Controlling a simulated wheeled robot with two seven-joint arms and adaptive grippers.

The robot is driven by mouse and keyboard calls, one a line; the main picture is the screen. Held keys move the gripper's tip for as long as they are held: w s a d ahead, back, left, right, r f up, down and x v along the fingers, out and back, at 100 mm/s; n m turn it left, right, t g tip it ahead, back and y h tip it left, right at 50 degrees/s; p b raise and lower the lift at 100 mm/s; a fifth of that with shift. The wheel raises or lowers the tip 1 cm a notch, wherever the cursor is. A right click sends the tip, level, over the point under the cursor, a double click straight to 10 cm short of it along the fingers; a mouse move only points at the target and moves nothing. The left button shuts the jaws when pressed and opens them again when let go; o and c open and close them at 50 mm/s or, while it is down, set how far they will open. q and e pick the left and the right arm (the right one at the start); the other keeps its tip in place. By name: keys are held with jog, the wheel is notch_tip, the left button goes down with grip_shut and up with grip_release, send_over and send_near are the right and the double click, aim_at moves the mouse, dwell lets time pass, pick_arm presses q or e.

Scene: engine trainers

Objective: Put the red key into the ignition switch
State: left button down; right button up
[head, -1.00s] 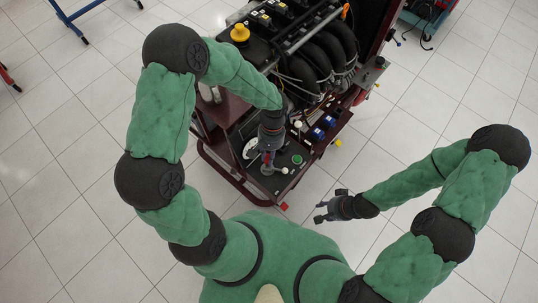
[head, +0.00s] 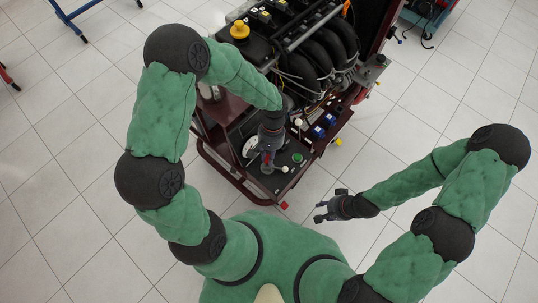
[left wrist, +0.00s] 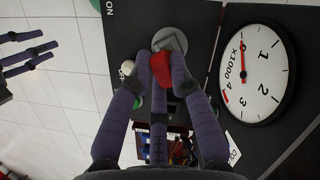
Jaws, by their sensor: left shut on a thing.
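The red key (left wrist: 160,68) is pinched between the fingertips of my left gripper (left wrist: 160,72) in the left wrist view. The ignition switch (left wrist: 170,41) is a grey round piece on the dark panel, just beyond the key. The key overlaps its lower edge in the picture; I cannot tell whether they touch. In the head view my left gripper (head: 268,160) points down over the engine stand's front panel, and its fingers hide most of the key and switch. My right gripper (head: 326,211) is open and empty, low beside the stand; it also shows in the left wrist view (left wrist: 28,52).
A white tachometer dial (left wrist: 254,73) lies right of the switch. A green button (head: 297,158) and a white-knobbed lever (head: 285,169) are on the panel near my left gripper. The engine (head: 310,50) stands behind. The tiled floor around my right arm is clear.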

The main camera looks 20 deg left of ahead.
pick_arm(q)
jog(key=shift+f+b, duration=1.1)
jog(key=shift+f, duration=0.45)
jog(key=c, duration=0.7)
grip_release()
jog(key=shift+c, duration=0.2)
jog(key=shift+r, duration=0.15)
jog(key=shift+r+p, duration=1.2)
jog(key=shift+r, duration=0.2)
jog(key=shift+r+p, duration=1.95)
jog(key=shift+r, duration=0.55)
